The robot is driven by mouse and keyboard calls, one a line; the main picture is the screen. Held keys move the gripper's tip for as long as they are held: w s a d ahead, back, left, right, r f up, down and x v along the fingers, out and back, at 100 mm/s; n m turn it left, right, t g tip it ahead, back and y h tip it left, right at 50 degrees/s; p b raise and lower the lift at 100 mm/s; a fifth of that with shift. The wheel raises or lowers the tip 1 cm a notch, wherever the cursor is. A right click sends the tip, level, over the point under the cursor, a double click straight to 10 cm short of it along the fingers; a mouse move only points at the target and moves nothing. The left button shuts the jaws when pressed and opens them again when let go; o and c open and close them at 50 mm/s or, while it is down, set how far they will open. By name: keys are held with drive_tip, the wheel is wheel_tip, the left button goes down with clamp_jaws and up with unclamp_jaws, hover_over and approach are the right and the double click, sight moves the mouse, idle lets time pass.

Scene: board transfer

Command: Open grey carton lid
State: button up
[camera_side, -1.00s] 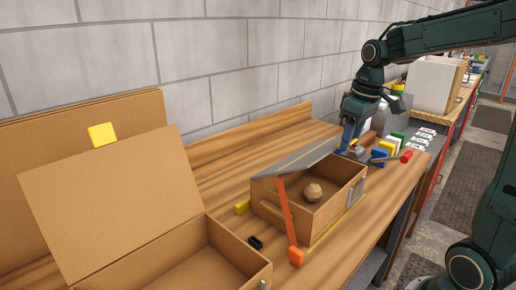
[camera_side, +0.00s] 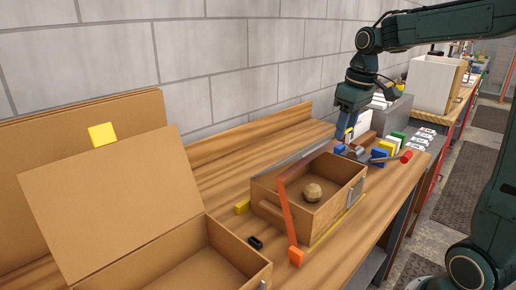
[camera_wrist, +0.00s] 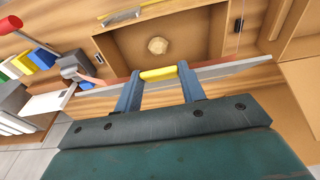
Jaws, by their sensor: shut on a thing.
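The carton (camera_side: 283,223) is a brown box with its top uncovered and a faceted ball (camera_side: 313,192) inside. Its grey lid (camera_side: 290,160) is raised and tilted at the carton's back side, seen nearly edge-on in the side view. In the wrist view the lid (camera_wrist: 225,69) shows as a thin grey strip beside the carton opening. My gripper (camera_side: 342,136) is at the lid's far right end in the side view. In the wrist view my gripper (camera_wrist: 158,80) is shut on the yellow handle (camera_wrist: 158,73) of the lid. The lid's inner face is mostly hidden.
An orange-red bent bar (camera_side: 289,220) runs along the carton's left side and over its back edge. A larger open brown box (camera_side: 235,248) stands front left. Colored blocks (camera_side: 388,146) and a red-headed tool (camera_side: 406,156) lie right of the carton. A block wall stands behind.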

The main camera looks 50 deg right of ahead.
drive_tip(key=shift+w+r, duration=0.2)
drive_tip(key=shift+r, duration=0.1)
drive_tip(key=shift+w+r, duration=1.05)
drive_tip(key=shift+w+r, duration=0.15)
drive_tip(key=shift+w+r, duration=0.85)
drive_tip(key=shift+w, duration=0.3)
drive_tip(key=shift+w+r, duration=0.15)
drive_tip(key=shift+w, duration=0.05)
drive_tip(key=shift+w+r, duration=0.35)
drive_tip(key=shift+w, duration=0.3)
drive_tip(key=shift+w+r, duration=0.35)
drive_tip(key=shift+w, duration=0.25)
